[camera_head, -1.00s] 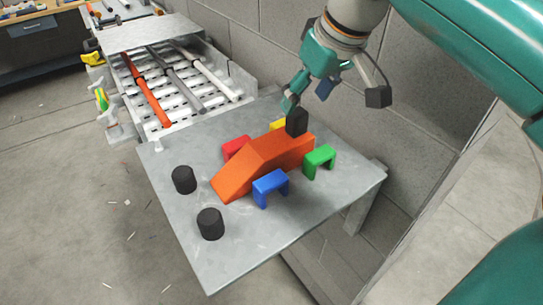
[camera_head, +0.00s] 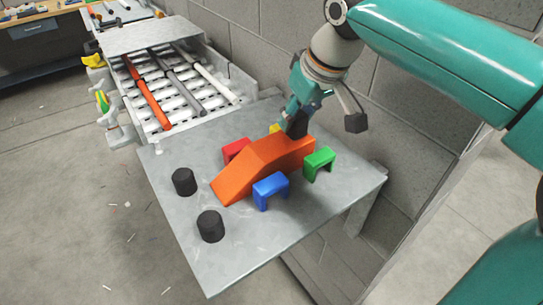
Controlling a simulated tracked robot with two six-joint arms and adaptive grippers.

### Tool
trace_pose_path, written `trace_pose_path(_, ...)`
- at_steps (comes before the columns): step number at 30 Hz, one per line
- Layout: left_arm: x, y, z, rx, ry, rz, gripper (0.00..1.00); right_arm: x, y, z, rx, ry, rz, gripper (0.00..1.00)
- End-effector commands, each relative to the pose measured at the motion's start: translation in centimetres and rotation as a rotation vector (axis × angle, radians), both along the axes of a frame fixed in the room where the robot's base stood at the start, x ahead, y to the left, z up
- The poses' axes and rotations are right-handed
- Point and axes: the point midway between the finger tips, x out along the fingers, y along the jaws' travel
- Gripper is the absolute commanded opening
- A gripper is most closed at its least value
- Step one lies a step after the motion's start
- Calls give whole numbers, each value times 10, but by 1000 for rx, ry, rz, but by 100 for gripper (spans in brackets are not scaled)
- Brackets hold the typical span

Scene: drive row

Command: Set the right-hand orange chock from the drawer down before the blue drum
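An orange wedge-shaped block (camera_head: 250,170) lies on the grey metal table (camera_head: 225,262). A black peg (camera_head: 298,128) stands at its far right end. My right gripper (camera_head: 300,108) is right at that peg, coming from above, with its fingers around the top. Whether they are closed on it is unclear. My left gripper is out of view.
Red (camera_head: 235,149), blue (camera_head: 270,188), green (camera_head: 319,161) and yellow (camera_head: 275,128) arches stand beside the block. Two black cylinders (camera_head: 184,181) stand at left. A slotted tray with rods (camera_head: 232,72) adjoins the table.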

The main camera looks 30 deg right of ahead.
Motion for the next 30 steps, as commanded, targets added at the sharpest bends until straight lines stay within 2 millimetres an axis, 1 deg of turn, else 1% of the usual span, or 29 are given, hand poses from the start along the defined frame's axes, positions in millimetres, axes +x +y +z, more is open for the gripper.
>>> trace_pose_path(1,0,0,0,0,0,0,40,0,0,0,0,0,0,18)
trace_pose_path(4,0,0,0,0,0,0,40,0,0,0,0,0,0,2)
trace_pose_path(5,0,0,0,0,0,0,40,0,0,0,0,0,0,0)
trace_pose_path(20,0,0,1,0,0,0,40,0,0,3,1,-3,-2,0)
trace_pose_path(25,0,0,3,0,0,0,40,1,0,13,1,-5,-1,0)
trace_pose_path(30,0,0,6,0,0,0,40,0,0,35,2,-6,-1,0)
